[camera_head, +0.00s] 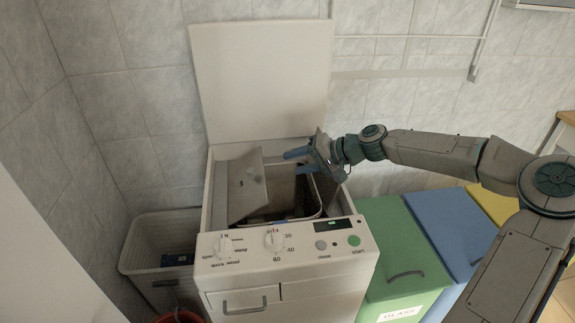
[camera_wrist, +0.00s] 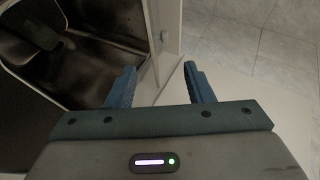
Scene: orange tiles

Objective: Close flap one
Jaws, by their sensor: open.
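A top-loading washing machine (camera_head: 285,287) stands open with its lid (camera_head: 262,80) upright against the wall. A grey metal flap (camera_head: 245,187) stands raised and tilted on the left side of its opening. I cannot tell whether this is flap one; a second flap is not clear behind my arm. My gripper (camera_head: 291,161) is over the right part of the opening, its blue fingers pointing left toward the grey flap, apart from it. In the wrist view my gripper (camera_wrist: 159,68) is open, with nothing held between the fingers. The dark drum interior (camera_wrist: 60,75) shows at left there.
A control panel with knobs (camera_head: 275,241) runs along the machine's front top. A light laundry basket (camera_head: 152,232) stands at left. Green (camera_head: 405,250), blue (camera_head: 440,225) and yellow (camera_head: 494,203) bins stand at right, below my arm. Tiled walls close off the back and left.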

